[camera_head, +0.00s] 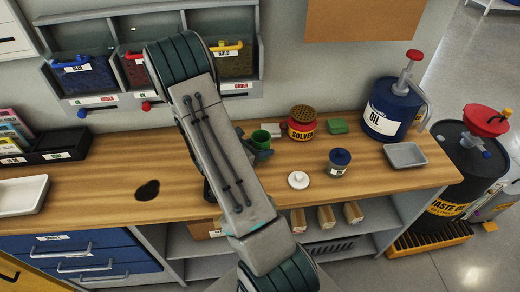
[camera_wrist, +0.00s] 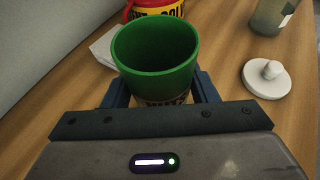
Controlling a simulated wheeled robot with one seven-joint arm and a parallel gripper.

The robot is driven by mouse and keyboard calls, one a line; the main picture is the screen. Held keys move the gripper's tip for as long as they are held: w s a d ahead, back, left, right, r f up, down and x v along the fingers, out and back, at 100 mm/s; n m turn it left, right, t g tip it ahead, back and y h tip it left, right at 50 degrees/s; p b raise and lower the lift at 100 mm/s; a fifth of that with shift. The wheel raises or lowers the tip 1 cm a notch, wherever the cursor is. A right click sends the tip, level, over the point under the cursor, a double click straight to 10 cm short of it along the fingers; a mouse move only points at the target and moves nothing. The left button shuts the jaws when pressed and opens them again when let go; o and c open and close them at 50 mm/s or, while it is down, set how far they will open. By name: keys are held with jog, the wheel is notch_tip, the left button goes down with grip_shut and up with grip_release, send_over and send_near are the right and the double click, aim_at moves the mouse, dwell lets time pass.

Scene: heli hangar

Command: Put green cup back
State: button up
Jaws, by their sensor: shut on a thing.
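The green cup (camera_wrist: 156,62) is upright and looks empty in the wrist view, between the two fingers of my gripper (camera_wrist: 158,92). My gripper is shut on it. A lighter, printed band shows low on the cup's side, partly hidden by the gripper body. In the head view the green cup (camera_head: 261,138) shows just right of my arm, over the wooden worktop (camera_head: 100,190). My gripper (camera_head: 258,150) is mostly hidden there behind my arm. I cannot tell whether the cup touches the worktop.
A red and yellow solvent can (camera_head: 301,124) stands just beyond the cup, near a white cloth (camera_head: 268,130). Wall bins (camera_head: 88,80) hang behind.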

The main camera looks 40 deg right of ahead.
jog(key=shift+f, duration=0.8)
jog(key=shift+f, duration=0.2)
jog(key=o, duration=1.1)
jog(key=shift+c, duration=0.2)
